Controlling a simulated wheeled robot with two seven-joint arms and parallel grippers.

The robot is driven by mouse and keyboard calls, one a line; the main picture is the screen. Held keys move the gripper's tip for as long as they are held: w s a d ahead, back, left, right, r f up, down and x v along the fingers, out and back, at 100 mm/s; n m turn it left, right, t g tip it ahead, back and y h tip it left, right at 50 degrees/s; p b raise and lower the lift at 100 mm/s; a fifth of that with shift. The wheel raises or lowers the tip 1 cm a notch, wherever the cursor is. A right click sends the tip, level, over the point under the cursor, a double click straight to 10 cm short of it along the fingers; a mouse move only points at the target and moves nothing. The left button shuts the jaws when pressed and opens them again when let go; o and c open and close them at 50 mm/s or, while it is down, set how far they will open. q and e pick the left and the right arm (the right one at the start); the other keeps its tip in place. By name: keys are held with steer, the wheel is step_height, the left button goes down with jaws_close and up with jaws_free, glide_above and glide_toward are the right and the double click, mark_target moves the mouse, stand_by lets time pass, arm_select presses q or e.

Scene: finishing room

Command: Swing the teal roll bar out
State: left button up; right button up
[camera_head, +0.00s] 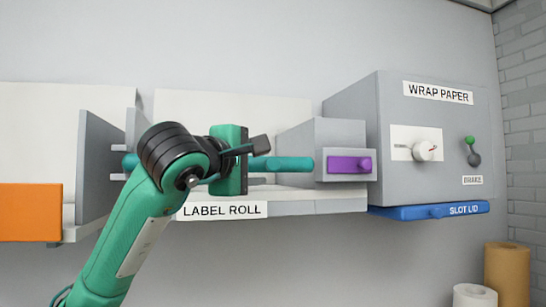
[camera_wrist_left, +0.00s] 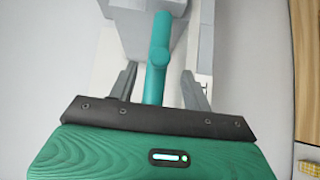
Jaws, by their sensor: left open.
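The teal roll bar (camera_head: 288,163) runs level across the grey LABEL ROLL holder, and its right end is near the purple block (camera_head: 346,165). Part of the bar is hidden behind my left arm. My left gripper (camera_head: 262,146) is in front of the bar. In the left wrist view, the bar (camera_wrist_left: 157,62) passes between the two dark fingers of the open gripper (camera_wrist_left: 159,75), with a gap on each side. I cannot tell how deep the bar sits between them. My right gripper is not in view.
A LABEL ROLL shelf (camera_head: 320,204) lies below the bar. To the right is a grey WRAP PAPER box (camera_head: 440,135) with a knob, a green-tipped brake lever (camera_head: 472,152) and a blue slot lid (camera_head: 400,212). An orange panel (camera_head: 30,212) is at the left. Paper rolls (camera_head: 507,275) stand lower right.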

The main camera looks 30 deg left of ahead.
mark_target(271, 164)
arm_select(q)
steer(key=w, duration=0.2)
steer(key=w+p, duration=0.1)
steer(key=w, duration=0.1)
steer(key=w+p, duration=0.1)
steer(key=w, duration=0.1)
steer(key=shift+a, duration=0.25)
steer(key=shift+w, duration=0.4)
jaws_close()
